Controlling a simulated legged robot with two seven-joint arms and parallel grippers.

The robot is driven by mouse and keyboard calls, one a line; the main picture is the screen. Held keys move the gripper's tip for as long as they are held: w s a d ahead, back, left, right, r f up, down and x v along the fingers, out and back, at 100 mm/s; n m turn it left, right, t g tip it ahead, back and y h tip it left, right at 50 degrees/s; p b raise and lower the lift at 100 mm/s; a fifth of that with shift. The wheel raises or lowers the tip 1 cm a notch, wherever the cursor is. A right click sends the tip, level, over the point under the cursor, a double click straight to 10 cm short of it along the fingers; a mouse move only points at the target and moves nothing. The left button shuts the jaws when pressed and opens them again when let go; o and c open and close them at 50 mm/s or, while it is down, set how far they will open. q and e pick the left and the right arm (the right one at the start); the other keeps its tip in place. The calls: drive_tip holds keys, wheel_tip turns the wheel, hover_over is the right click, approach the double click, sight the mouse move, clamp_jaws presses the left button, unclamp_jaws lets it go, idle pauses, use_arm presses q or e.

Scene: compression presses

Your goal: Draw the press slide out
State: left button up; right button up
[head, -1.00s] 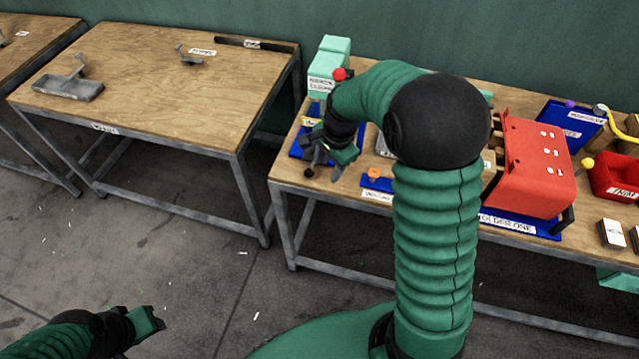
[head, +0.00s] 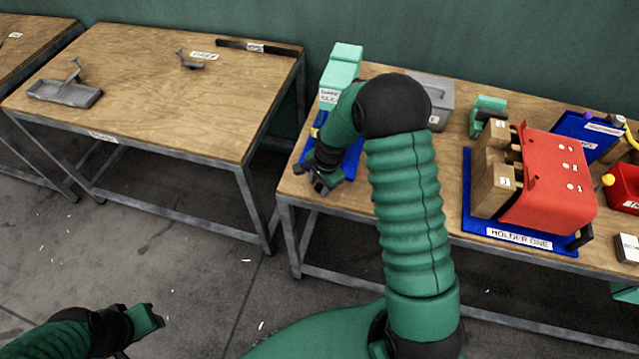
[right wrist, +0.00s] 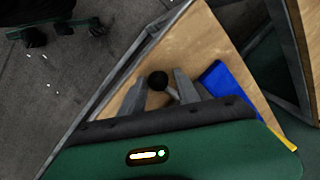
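The teal press (head: 342,66) stands on the blue base (head: 352,158) at the left end of the right-hand table. My right arm hides much of it. My right gripper (head: 318,181) is low at the front left of the base. In the right wrist view, my right gripper (right wrist: 160,80) has its fingers apart, with a black ball knob (right wrist: 158,80) on a grey rod between them. Gaps show on both sides of the knob; contact cannot be told. The press slide is not clearly seen. My left gripper (head: 148,322) is far from the press, over the floor.
Right of my arm stand a grey box (head: 438,95), a red holder (head: 550,180) with brown blocks on a blue base, and a red bin (head: 622,186). Another wooden table (head: 150,90) stands at left, with a gap of floor between.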

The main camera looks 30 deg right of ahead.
drive_tip(key=shift+s+d, duration=0.1)
drive_tip(key=shift+s, duration=0.05)
drive_tip(key=c, duration=0.5)
clamp_jaws()
idle(0.4)
